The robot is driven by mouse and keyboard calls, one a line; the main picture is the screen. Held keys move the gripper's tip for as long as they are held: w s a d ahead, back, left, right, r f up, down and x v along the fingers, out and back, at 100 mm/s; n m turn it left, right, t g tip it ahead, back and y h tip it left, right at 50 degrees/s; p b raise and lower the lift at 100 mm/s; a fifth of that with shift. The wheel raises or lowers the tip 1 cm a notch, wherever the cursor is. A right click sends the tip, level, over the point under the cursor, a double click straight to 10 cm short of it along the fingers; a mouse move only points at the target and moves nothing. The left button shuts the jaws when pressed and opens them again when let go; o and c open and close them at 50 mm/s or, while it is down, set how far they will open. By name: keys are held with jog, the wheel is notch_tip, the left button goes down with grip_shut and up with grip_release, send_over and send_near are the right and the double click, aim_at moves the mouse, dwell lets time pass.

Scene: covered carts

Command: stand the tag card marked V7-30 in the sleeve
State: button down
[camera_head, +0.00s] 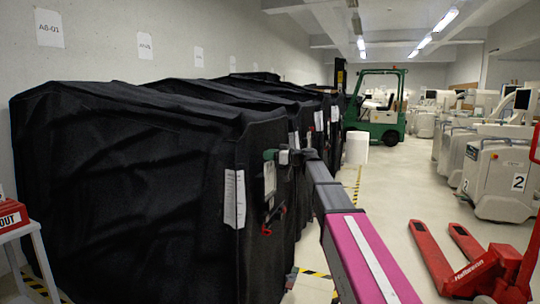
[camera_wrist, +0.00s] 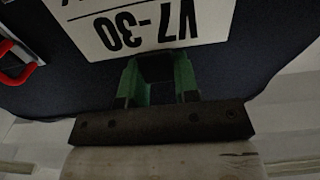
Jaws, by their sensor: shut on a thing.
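The white tag card (camera_wrist: 140,25) fills the top of the wrist view, with V7-30 in black print, upside down in that picture. My gripper (camera_wrist: 158,75) has green fingers shut on the card's edge. In the head view my gripper (camera_head: 271,155) is beside the end face of the nearest black-covered cart (camera_head: 140,190), with the pale card (camera_head: 270,178) hanging below it. Dark cover fabric lies behind the card. I cannot make out the sleeve clearly; a dark panel with red parts (camera_wrist: 18,62) shows at the left of the wrist view.
A printed sheet (camera_head: 234,198) hangs on the near cart's corner. More covered carts stand close behind it. A red pallet jack (camera_head: 480,270) stands at the lower right, and a green forklift (camera_head: 377,112) at the back. The aisle floor (camera_head: 390,195) between is mostly clear.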

jog(key=c, duration=0.8)
grip_release()
jog(key=v, duration=1)
jog(key=shift+s+d, duration=0.15)
jog(key=shift+d, duration=0.25)
jog(key=s+d+f+m+g+h, duration=0.1)
jog(key=s+f+m+h, duration=0.2)
jog(key=f, duration=0.7)
jog(key=s+d+f+m+g+h, duration=0.1)
jog(key=s+f+m+h, duration=0.1)
jog(key=s+f, duration=0.5)
jog(key=s+d+f+m+g+h, duration=0.1)
jog(key=f+m+h, duration=0.15)
jog(key=f, duration=0.95)
jog(key=s+d+f+m+g+h, duration=0.1)
jog(key=s+d+f+m+h, duration=0.1)
jog(key=s+f, duration=0.4)
jog(key=s+d+f+m+g+h, duration=0.1)
jog(key=s+d+f+m+h, duration=0.1)
jog(key=s+d+f+h, duration=0.2)
jog(key=s+d+f+m+g+h, duration=0.1)
jog(key=s+d+f+m+h, duration=0.1)
jog(key=s+f, duration=0.7)
jog(key=shift+s+d+f+m+h, duration=0.15)
jog(key=shift+d+m+h, duration=0.1)
jog(key=shift+d+h, duration=0.7)
